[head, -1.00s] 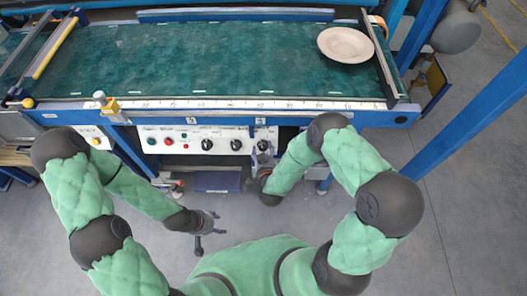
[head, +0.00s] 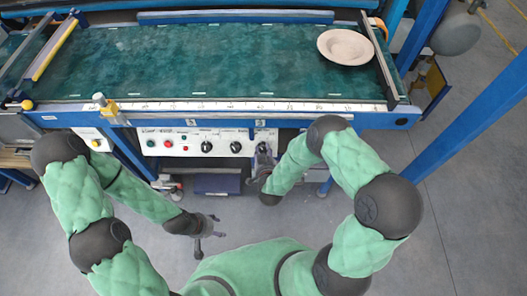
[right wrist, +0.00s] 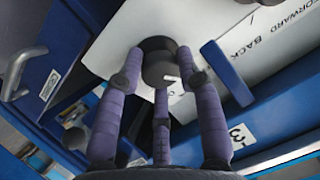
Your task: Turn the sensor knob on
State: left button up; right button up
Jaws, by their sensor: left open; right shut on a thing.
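The white control panel (head: 220,134) hangs under the front edge of the table and carries a row of black knobs and small buttons. My right gripper (head: 262,152) is at the rightmost knob of the row. In the right wrist view its purple fingers are shut around a dark round knob (right wrist: 160,66) with a small white mark. The panel beside it (right wrist: 245,40) reads "FORWARD BACK"; I cannot read a sensor label. Two black knobs, one at the middle (head: 207,146) and one right of it (head: 236,147), are free. My left gripper (head: 210,226) is open and empty, low over the floor.
A pale plate (head: 345,46) lies on the right of the green table top (head: 200,60). The blue table rail (head: 300,118) runs just above the panel. A blue leg (head: 470,110) slants at the right. The floor in front is clear.

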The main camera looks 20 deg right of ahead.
jog(key=m+h, duration=0.1)
jog(key=m, duration=0.5)
jog(key=shift+a, duration=0.1)
jog(key=m, duration=0.3)
jog(key=m+h, duration=0.1)
jog(key=m, duration=0.2)
jog(key=shift+w+m+h, duration=0.1)
jog(key=shift+m+h, duration=0.2)
jog(key=shift+m, duration=0.3)
jog(key=o, duration=1.1)
jog(key=shift+o, duration=0.2)
jog(key=v, duration=1.2)
jog(key=shift+r, duration=0.15)
